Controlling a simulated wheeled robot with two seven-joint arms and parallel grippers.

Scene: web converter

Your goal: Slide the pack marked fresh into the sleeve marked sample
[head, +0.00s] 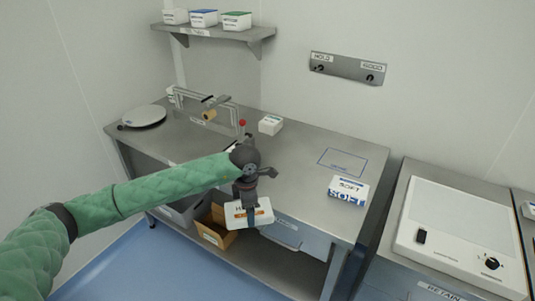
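My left arm comes in from the left, and its gripper (250,211) points down at the bench's front edge. It appears shut on a white pack with an orange stripe (264,218), one dark finger crossing the pack's near face. The arm and finger hide part of the pack, and its lettering is too small to read surely. I cannot make out a label reading fresh or sample. A small white box (271,125) lies farther back on the bench. A white and blue box marked SOFT (348,190) sits at the bench's right. My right gripper is not in view.
The steel bench (300,160) has clear room around a blue outlined rectangle (345,162). A round plate (144,116) and a metal frame (205,107) stand at the left. Several boxes sit on the wall shelf (215,32). A brown open carton (213,232) is below.

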